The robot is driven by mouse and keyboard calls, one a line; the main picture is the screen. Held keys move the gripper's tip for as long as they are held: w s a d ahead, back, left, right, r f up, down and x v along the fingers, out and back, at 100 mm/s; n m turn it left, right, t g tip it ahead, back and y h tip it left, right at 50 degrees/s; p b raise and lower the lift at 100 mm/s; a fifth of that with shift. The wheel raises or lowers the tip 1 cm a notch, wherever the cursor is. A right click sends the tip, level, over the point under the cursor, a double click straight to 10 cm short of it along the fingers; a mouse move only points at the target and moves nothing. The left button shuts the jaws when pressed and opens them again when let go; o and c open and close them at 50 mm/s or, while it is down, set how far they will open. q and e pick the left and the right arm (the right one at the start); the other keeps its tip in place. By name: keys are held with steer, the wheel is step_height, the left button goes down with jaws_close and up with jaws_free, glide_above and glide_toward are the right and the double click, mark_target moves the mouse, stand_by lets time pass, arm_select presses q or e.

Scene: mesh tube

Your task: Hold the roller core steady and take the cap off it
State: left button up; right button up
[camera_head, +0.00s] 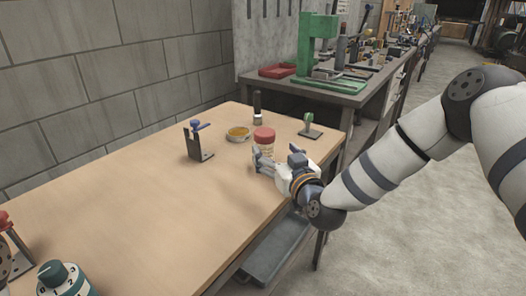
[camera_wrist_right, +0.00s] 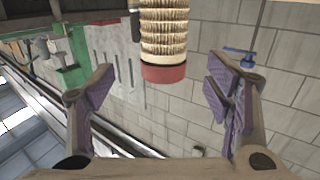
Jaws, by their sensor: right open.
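The roller core (camera_head: 264,148) is a pale ribbed tube standing upright near the far right part of the wooden table, with a red cap (camera_head: 264,133) on top. My right gripper (camera_head: 260,160) is open in front of it and hides its lower part. In the right wrist view, which is turned over, the ribbed core (camera_wrist_right: 163,30) hangs from the top edge with the red cap (camera_wrist_right: 163,73) at its lower end. The open fingers (camera_wrist_right: 160,90) stand to either side, apart from the core and cap. My left gripper is not in view.
A dark bracket with a blue lever (camera_head: 200,145), an amber dish (camera_head: 238,133), a dark upright cylinder (camera_head: 257,107) and a green-topped stand (camera_head: 310,126) are around the core. A teal dial (camera_head: 62,279) is at lower left. The table's middle (camera_head: 150,190) is clear.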

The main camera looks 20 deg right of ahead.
mark_target(268, 145)
steer(key=w, duration=0.4)
steer(key=w+b, duration=0.1)
steer(key=w, duration=0.1)
steer(key=shift+w+a+f, duration=0.3)
steer(key=shift+a+f, duration=0.05)
steer(key=shift+a, duration=0.05)
steer(key=shift+w+r, duration=0.1)
steer(key=shift+w, duration=0.15)
steer(key=shift+r, duration=0.15)
steer(key=shift+c, duration=0.2)
steer(key=c, duration=1.3)
